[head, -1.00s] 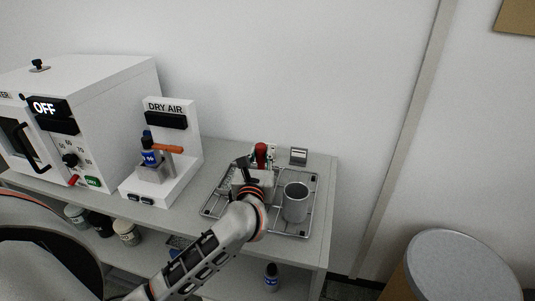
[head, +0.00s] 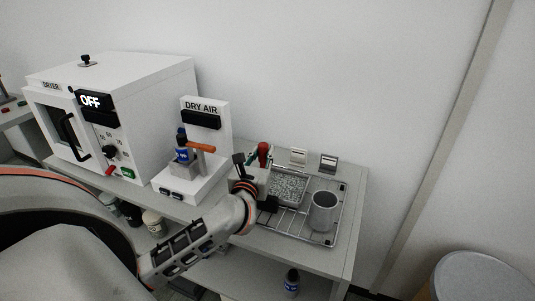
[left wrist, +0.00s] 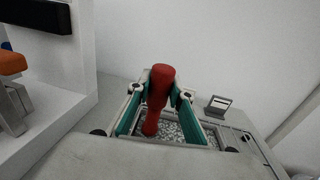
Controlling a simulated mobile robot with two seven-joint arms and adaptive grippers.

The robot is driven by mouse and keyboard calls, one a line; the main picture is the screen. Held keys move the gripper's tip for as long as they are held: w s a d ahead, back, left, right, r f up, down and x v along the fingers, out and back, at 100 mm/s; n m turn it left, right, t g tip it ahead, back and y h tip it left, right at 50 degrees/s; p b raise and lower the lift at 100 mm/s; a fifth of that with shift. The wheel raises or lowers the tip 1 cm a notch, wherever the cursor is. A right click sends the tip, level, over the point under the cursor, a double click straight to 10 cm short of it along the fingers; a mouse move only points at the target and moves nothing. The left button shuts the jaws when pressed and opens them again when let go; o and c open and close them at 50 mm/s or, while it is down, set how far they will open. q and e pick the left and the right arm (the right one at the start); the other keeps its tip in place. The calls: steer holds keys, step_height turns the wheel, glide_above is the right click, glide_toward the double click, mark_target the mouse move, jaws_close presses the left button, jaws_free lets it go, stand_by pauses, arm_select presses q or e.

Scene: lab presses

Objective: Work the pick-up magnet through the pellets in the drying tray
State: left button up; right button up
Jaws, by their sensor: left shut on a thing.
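The pick-up magnet shows as a red handle (head: 264,152), upright in the head view; it also shows in the left wrist view (left wrist: 158,92). My left gripper (head: 260,168) is shut on this handle, with its teal-padded fingers on either side in the left wrist view. The drying tray (head: 304,188) holds grey pellets (head: 287,188) and lies just right of the gripper. In the left wrist view the pellets (left wrist: 172,132) show behind and beside the handle. My right gripper is not in view.
A metal cup (head: 322,211) stands on a wire rack (head: 290,221) at the right. Two small cards (head: 328,163) stand behind. The DRY AIR unit (head: 205,150), with a blue bottle and orange handle, is close on the left, beside the white dryer (head: 150,110). The bench's right edge is near.

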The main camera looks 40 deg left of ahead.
arm_select(q)
steer(key=d+p, duration=0.1)
steer(key=d, duration=1)
steer(key=shift+s+d, duration=0.35)
steer(key=shift+d, duration=0.05)
steer(key=shift+s+a+p, duration=0.1)
steer(key=shift+s+a, duration=0.4)
steer(key=shift+a, duration=1.25)
steer(key=shift+s+a+p, duration=0.1)
steer(key=shift+s+a, duration=0.45)
steer(key=shift+a, duration=1.25)
steer(key=shift+s+a+p, duration=0.1)
steer(key=shift+s+a, duration=0.4)
steer(key=shift+a, duration=1.25)
steer(key=w+d+r+p, duration=0.3)
steer(key=d+r+p, duration=0.1)
steer(key=r, duration=0.3)
steer(key=shift+w+d+r, duration=0.25)
steer(key=shift+d+r, duration=0.05)
steer(key=shift+d, duration=0.1)
